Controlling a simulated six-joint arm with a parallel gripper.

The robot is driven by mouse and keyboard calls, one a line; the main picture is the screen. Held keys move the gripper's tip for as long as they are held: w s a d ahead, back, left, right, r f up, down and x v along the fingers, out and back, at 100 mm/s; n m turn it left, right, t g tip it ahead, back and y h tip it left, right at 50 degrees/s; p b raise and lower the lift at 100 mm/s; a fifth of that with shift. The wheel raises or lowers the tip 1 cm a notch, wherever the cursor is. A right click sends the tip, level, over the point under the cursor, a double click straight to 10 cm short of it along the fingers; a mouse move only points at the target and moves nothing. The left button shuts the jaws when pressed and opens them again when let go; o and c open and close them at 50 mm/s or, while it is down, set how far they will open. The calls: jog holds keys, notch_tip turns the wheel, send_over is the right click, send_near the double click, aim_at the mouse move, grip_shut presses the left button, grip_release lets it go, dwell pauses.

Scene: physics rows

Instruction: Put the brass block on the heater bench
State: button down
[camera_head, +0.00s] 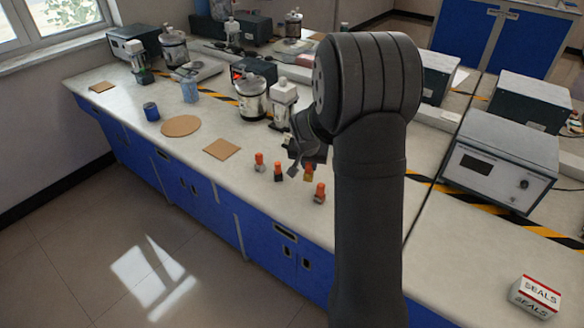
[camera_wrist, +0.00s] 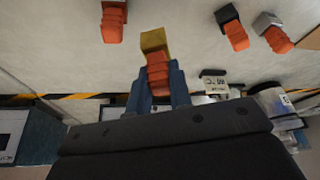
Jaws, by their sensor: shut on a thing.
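The brass block (camera_wrist: 154,39) is yellowish with an orange ribbed grip; in the head view it also shows (camera_head: 308,175), low over the bench top. My gripper (camera_wrist: 158,80) is shut on its orange grip, with a blue-grey finger on each side. In the head view my gripper (camera_head: 304,160) is partly hidden by my arm. I cannot tell whether the block touches the bench top. I cannot tell for sure which piece of equipment is the heater bench.
Orange-topped blocks stand close by: left (camera_head: 259,162), middle (camera_head: 279,172) and front right (camera_head: 320,193). A square cork mat (camera_head: 222,149) and a round one (camera_head: 180,126) lie bare to the left. A silver pot (camera_head: 252,103) and a white-topped bottle (camera_head: 283,100) stand behind.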

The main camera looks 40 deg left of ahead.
jog(key=shift+s+a+f, duration=0.1)
jog(key=shift+a+f, duration=0.5)
jog(key=shift+f, duration=0.4)
jog(key=shift+s+a+f, duration=0.1)
jog(key=shift+a+f, duration=0.45)
jog(key=shift+f, duration=0.5)
jog(key=shift+s+a+f, duration=0.1)
jog(key=shift+a+f, duration=0.5)
jog(key=shift+f, duration=0.4)
jog(key=shift+f, duration=0.2)
jog(key=c, duration=1.3)
grip_release()
jog(key=shift+r, duration=0.1)
jog(key=v, duration=1.2)
